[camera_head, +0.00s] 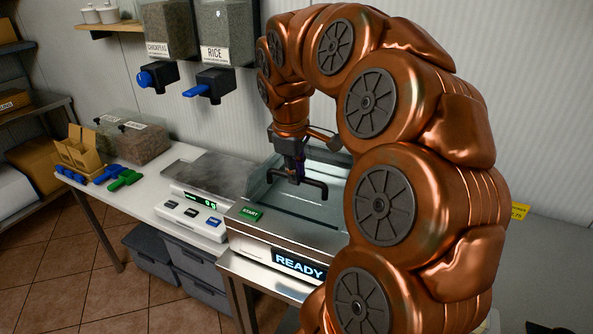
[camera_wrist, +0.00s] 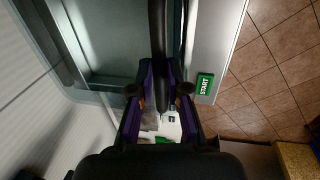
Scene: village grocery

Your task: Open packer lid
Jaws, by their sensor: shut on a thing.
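The packer (camera_head: 285,228) is a steel machine with a green START button and a front display that reads READY. Its clear lid (camera_head: 315,208) lies over the pale chamber and looks down; its exact angle is hard to tell. A dark bar handle (camera_head: 322,189) runs along the lid. My gripper (camera_head: 291,172) reaches down from above and is shut on the handle. In the wrist view the handle (camera_wrist: 157,35) passes between the two fingers of my gripper (camera_wrist: 160,92). My arm hides the packer's right side.
A scale (camera_head: 205,185) stands left of the packer. Beyond it on the counter are clear bins (camera_head: 143,143), blue and green items (camera_head: 122,180) and a cardboard box (camera_head: 84,148). Chickpea and rice dispensers (camera_head: 222,42) hang on the wall behind.

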